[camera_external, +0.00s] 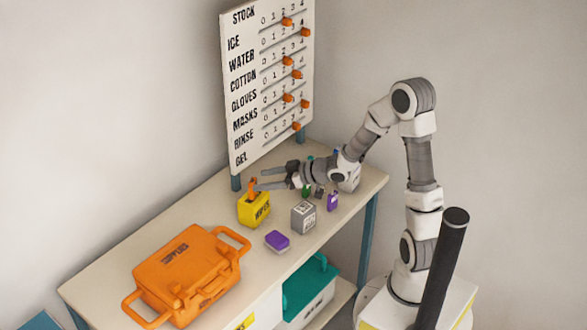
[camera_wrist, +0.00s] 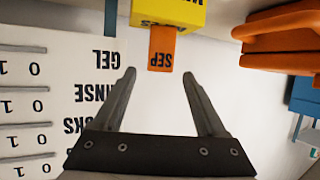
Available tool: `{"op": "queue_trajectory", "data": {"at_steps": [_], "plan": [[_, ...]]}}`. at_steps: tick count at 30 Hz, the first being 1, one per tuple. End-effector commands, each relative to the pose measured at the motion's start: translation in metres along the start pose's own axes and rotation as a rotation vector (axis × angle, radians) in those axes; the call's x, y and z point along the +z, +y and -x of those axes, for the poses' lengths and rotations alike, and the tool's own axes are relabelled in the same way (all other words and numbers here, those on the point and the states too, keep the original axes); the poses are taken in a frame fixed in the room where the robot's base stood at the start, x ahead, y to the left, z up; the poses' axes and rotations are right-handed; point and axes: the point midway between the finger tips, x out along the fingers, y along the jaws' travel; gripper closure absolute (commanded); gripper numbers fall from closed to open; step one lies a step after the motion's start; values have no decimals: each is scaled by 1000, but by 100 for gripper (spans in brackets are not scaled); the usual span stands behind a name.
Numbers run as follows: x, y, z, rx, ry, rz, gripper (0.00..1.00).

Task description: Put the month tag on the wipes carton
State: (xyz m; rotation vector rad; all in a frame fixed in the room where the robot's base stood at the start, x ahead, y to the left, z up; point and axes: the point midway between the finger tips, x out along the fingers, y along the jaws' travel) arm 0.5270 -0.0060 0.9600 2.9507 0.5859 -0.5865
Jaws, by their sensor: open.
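The yellow wipes carton (camera_external: 254,210) stands on the table in front of the board; in the wrist view part of it (camera_wrist: 168,14) shows at the top edge. The orange month tag (camera_wrist: 161,48), marked SEP, meets the carton in the wrist view. In the external view the tag (camera_external: 252,188) stands up at the carton's top; how it is seated cannot be told. My gripper (camera_external: 260,179) is open beside the tag, above the carton. In the wrist view its spread fingers (camera_wrist: 159,74) have a clear gap, with the tag's end just beyond the tips.
An orange supplies case (camera_external: 185,268) stands at the table's left. A purple block (camera_external: 277,240), a grey box (camera_external: 303,217) and a small purple bottle (camera_external: 333,201) stand right of the carton. A white stock board (camera_external: 240,90) rises behind. A teal-lidded bin (camera_external: 312,278) sits below.

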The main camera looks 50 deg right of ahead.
Motion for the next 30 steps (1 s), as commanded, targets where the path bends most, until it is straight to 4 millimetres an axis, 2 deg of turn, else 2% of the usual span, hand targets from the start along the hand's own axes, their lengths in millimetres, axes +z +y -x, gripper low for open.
{"op": "queue_trajectory", "data": {"at_steps": [1, 6, 12, 30], "plan": [[-3, 1, 14, 4, -2, 1, 26], [-3, 1, 48, 4, -1, -1, 26], [-1, 0, 71, 2, -1, -1, 26], [-2, -1, 75, 2, -9, 11, 26]]}}
